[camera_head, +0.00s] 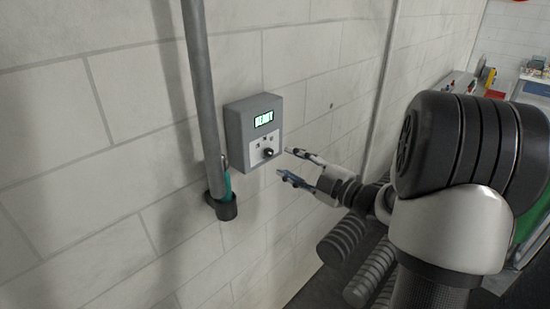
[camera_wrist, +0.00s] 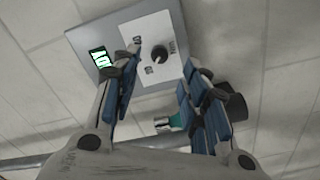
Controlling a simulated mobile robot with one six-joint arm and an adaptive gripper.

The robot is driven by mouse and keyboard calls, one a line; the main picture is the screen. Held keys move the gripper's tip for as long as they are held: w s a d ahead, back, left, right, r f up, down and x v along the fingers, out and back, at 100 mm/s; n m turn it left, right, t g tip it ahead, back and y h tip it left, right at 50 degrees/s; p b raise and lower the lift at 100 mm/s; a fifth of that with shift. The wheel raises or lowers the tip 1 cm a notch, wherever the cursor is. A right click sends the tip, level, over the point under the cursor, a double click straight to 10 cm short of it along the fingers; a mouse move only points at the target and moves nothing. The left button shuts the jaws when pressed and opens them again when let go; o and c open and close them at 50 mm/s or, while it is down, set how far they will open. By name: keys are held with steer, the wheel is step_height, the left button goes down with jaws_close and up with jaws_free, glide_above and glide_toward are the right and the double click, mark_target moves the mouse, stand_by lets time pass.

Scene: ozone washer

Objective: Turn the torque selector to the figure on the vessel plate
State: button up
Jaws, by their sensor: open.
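The torque selector (camera_head: 268,152) is a small black knob on a white plate at the lower part of a grey wall box (camera_head: 234,128). The box also has a lit green display (camera_head: 264,119), too small to read. In the wrist view the knob (camera_wrist: 134,49) shows beyond my fingers, with small dark marks around it. My gripper (camera_head: 289,164) is open and empty, just right of the box and apart from the knob. In the wrist view my gripper's fingers (camera_wrist: 160,85) are spread, with the knob ahead of the gap. I cannot make out a vessel plate.
A vertical grey pipe (camera_head: 201,90) runs left of the box, with a teal tool (camera_head: 226,180) in a black holder (camera_head: 221,206) at its lower end. Dark ribbed cylinders (camera_head: 350,238) lie below my arm. A cluttered bench (camera_head: 530,90) stands at far right.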

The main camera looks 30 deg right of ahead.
mark_target(271, 154)
steer(key=x, duration=0.6)
steer(key=shift+w+a+b, duration=0.1)
steer(key=shift+w+b, duration=0.2)
steer(key=shift+w, duration=0.05)
jaws_close()
